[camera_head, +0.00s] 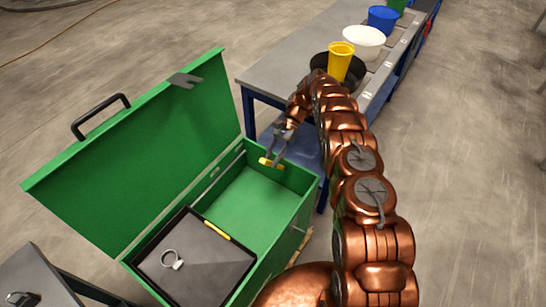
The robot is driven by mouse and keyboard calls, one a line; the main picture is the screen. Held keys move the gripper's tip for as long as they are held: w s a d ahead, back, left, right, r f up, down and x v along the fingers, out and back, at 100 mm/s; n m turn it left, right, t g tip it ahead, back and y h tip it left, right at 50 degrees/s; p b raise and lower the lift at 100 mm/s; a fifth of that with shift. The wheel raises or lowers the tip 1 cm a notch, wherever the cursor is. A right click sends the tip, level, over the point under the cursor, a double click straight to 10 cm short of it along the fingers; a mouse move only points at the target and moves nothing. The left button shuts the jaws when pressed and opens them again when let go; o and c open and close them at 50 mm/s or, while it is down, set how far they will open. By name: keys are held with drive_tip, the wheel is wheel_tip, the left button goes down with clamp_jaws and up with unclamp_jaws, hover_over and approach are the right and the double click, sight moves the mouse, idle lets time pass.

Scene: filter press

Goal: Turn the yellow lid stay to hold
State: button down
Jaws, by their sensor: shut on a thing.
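The green chest (262,200) stands with its lid (140,150) raised and leaning back to the left. The short yellow lid stay (265,162) is at the chest's inner far right corner. My gripper (275,161) reaches down to it from above, with its fingertips at the yellow piece, and is shut on it. The fingers hide part of the stay. I cannot tell from this view whether the stay bears on the lid.
A dark tray (195,262) with a yellow strip on its edge and a ring-shaped item (172,258) sits in the chest's near end. A bench (290,62) behind holds a yellow cup (340,60) and bowls. A grey table (35,280) stands at lower left.

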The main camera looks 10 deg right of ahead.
drive_tip(key=c, duration=1)
unclamp_jaws()
drive_tip(key=shift+o, duration=0.2)
drive_tip(key=b, duration=0.3)
drive_tip(key=f+b, duration=0.1)
drive_tip(key=b, duration=0.3)
drive_tip(key=shift+s+a+t+h, duration=0.3)
drive_tip(key=shift+t+h, duration=0.1)
